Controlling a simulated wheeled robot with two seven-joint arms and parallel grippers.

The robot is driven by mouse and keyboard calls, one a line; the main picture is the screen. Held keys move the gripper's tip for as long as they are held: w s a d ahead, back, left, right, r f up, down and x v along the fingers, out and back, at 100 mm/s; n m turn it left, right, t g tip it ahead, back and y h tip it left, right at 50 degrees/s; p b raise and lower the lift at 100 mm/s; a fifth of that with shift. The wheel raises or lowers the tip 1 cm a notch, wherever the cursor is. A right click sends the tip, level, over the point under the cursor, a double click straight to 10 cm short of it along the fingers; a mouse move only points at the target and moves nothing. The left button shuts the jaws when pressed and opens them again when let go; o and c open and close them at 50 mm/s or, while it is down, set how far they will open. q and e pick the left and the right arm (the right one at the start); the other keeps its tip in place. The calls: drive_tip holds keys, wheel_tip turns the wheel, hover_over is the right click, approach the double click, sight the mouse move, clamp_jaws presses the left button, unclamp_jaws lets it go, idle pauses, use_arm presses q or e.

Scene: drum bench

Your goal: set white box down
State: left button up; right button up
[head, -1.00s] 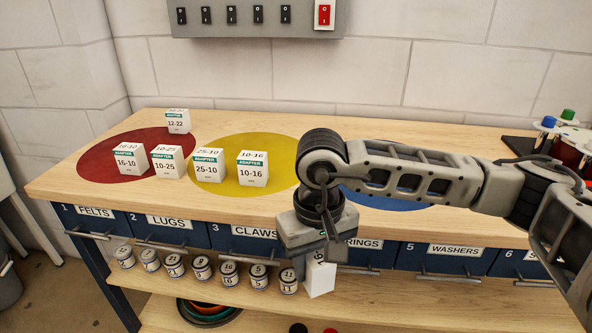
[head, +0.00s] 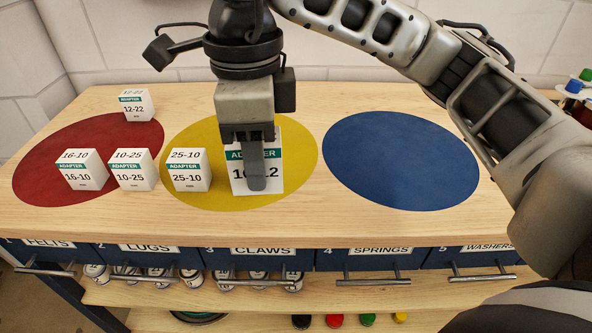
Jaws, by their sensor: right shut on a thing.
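My right gripper (head: 257,165) comes down from above, shut on a white box (head: 270,177) with a green ADAPTER band. One finger covers the middle of its label, which seems to read 10-12. The box is upright over the yellow circle (head: 300,160) and looks larger than the other boxes. I cannot tell whether its bottom touches the bench. A white 25-10 box (head: 189,170) stands just left of it on the yellow circle. My left gripper is out of view.
White boxes 16-10 (head: 82,170) and 10-25 (head: 134,170) stand on the red circle (head: 45,145); box 12-22 (head: 136,105) stands at its back edge. The blue circle (head: 400,160) is bare. Drawers with handles line the bench (head: 330,225) front.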

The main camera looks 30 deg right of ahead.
drive_tip(key=shift+w+r+m, duration=0.15)
drive_tip(key=shift+r+m, duration=0.1)
drive_tip(key=shift+m, duration=0.15)
drive_tip(key=shift+w+d+f, duration=0.1)
drive_tip(key=shift+w+d, duration=0.1)
drive_tip(key=shift+d, duration=0.1)
drive_tip(key=w+d+f, duration=0.1)
drive_tip(key=d+f, duration=0.1)
drive_tip(key=d, duration=0.1)
drive_tip(key=w+d+f+b, duration=0.1)
drive_tip(key=w+d+f, duration=0.1)
drive_tip(key=d+f, duration=0.1)
drive_tip(key=w+d+f, duration=0.2)
drive_tip(key=d+f, duration=0.1)
drive_tip(key=d, duration=0.1)
drive_tip(key=shift+w+d, duration=0.1)
drive_tip(key=shift+w, duration=0.15)
drive_tip(key=shift+w+d+f, duration=0.25)
drive_tip(key=shift+d+f, duration=0.05)
drive_tip(key=shift+f, duration=0.05)
drive_tip(key=shift+d+f, duration=0.2)
drive_tip(key=f, duration=0.3)
drive_tip(key=shift+w+d+f, duration=0.15)
drive_tip(key=shift+w+d, duration=0.05)
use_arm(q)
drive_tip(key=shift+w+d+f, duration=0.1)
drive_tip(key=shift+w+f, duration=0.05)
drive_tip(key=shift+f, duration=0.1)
use_arm(e)
drive_tip(key=shift+f, duration=0.15)
